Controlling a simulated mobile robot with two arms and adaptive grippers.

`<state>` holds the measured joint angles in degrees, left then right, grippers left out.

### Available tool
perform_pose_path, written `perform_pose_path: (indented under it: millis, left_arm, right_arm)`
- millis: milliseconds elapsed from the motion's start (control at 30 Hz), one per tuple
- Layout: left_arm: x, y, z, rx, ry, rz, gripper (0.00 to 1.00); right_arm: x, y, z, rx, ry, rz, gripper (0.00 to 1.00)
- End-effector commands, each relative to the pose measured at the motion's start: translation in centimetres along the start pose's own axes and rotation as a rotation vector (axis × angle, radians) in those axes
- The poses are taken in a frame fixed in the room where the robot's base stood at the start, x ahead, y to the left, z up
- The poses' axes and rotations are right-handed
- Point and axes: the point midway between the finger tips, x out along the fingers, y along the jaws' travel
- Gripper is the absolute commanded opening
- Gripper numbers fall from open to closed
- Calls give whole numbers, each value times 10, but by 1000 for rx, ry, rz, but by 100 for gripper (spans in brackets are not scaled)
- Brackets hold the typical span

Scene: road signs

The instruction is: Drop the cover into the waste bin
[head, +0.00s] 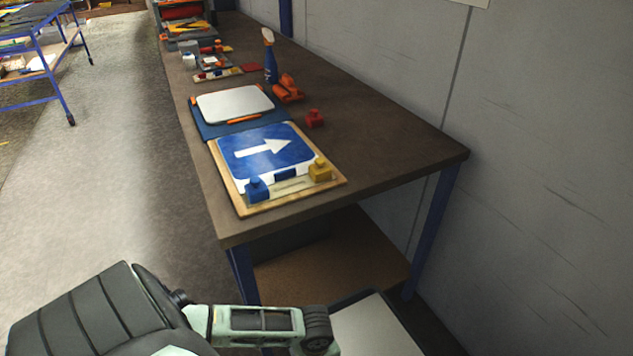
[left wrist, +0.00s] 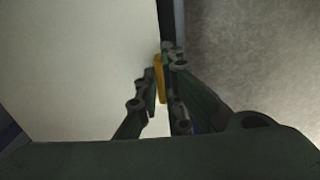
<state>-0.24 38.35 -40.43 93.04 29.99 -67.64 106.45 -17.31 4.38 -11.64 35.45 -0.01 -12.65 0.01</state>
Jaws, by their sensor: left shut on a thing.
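My left gripper (left wrist: 162,82) is shut on a narrow yellow piece (left wrist: 159,75), seen nearly edge-on in the left wrist view. It may be part of the cover; its full shape is hidden. A pale flat area with a dark rim (left wrist: 75,60) fills the left of that view. A similar dark-rimmed pale area (head: 375,330) shows at the bottom of the head view, beside my left arm, below the table's near end. I cannot tell whether it is the waste bin or the cover. My right gripper is not in view.
A grey wall stands right; open floor (head: 100,170) lies left.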

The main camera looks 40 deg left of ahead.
Motion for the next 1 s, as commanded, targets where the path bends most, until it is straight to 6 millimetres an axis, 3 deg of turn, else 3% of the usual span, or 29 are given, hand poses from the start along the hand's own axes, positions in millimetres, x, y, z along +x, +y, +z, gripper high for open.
perform_pose_path:
  millis: [300,333,567,767,1000]
  left_arm:
    - [4,0,-1,1,1,0,0]
    - [4,0,-1,1,1,1,8]
    - [4,0,0,0,1,0,28]
    - [4,0,0,0,1,0,29]
    - [4,0,-1,0,1,0,48]
  right_arm:
    - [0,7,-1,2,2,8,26]
    - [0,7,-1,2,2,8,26]
    - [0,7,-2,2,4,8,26]
    - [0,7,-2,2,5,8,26]
    - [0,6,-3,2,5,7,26]
